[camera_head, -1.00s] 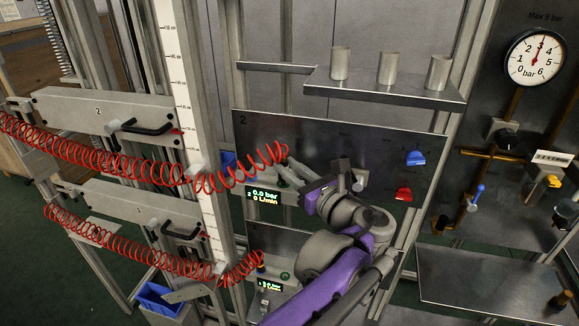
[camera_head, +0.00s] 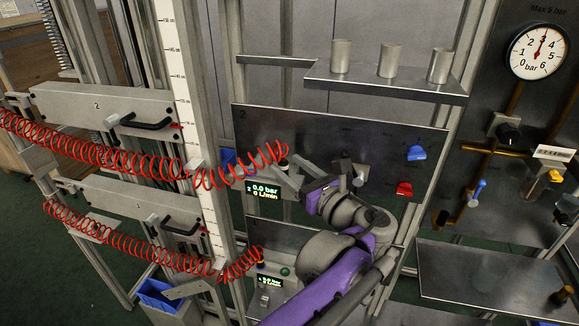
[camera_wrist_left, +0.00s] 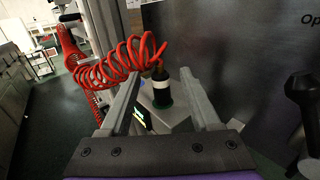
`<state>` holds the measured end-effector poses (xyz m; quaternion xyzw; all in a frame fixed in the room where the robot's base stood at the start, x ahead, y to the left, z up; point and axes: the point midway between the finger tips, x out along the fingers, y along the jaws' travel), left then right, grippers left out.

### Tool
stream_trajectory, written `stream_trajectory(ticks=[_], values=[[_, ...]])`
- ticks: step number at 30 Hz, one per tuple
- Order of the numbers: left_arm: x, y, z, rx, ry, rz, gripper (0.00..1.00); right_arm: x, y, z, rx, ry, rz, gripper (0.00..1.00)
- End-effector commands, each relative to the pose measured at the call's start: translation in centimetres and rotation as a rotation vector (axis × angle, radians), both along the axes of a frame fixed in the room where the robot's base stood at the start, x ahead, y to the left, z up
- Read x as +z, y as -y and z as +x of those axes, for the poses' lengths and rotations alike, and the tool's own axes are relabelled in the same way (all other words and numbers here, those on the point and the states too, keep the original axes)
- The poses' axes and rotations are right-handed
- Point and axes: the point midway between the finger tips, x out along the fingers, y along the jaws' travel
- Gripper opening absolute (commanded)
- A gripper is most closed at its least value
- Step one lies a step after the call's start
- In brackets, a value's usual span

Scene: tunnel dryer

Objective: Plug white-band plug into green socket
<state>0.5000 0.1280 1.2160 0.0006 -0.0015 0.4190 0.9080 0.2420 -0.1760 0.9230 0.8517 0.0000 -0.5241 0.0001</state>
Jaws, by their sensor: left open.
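The white-band plug (camera_wrist_left: 161,84) is a dark cylinder with a white ring, on the end of a red coiled hose, in the left wrist view. It stands upright with its lower end at the green socket (camera_wrist_left: 163,104), and appears seated in it; the exact depth cannot be told. My left gripper (camera_wrist_left: 163,101) is open, its two fingers on either side of the plug and apart from it. In the head view my left gripper (camera_head: 287,174) is at the upper panel's display, and the plug (camera_head: 283,163) shows small and dark beside its fingers.
The upper red coiled hose (camera_head: 240,178) runs left from the plug. A display (camera_head: 264,191) reads 0.0 bar. A lower hose (camera_head: 130,250) and lower display (camera_head: 270,282) lie below. A shelf (camera_head: 385,85) with metal cups is above. Blue (camera_head: 416,153) and red (camera_head: 404,189) knobs are right.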

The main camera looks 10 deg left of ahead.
Motion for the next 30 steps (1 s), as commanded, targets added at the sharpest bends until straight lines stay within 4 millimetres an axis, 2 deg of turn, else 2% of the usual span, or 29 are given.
stream_trajectory(ticks=[15, 21, 30], values=[[-0.1, 7.0, -5.8, -0.005, -0.001, 0.0, 0.63, -1.2, 0.0, -0.3, 0.0, -0.006, 0.0, 0.63], [-0.1, 7.9, -6.7, -0.003, 0.0, 0.0, 0.63, -1.3, 0.0, -0.4, 0.0, -0.007, 0.0, 0.63], [0.0, 7.9, -6.7, -0.001, 0.0, 0.0, 0.63, -1.3, 0.0, -0.4, 0.0, -0.007, 0.0, 0.63]])
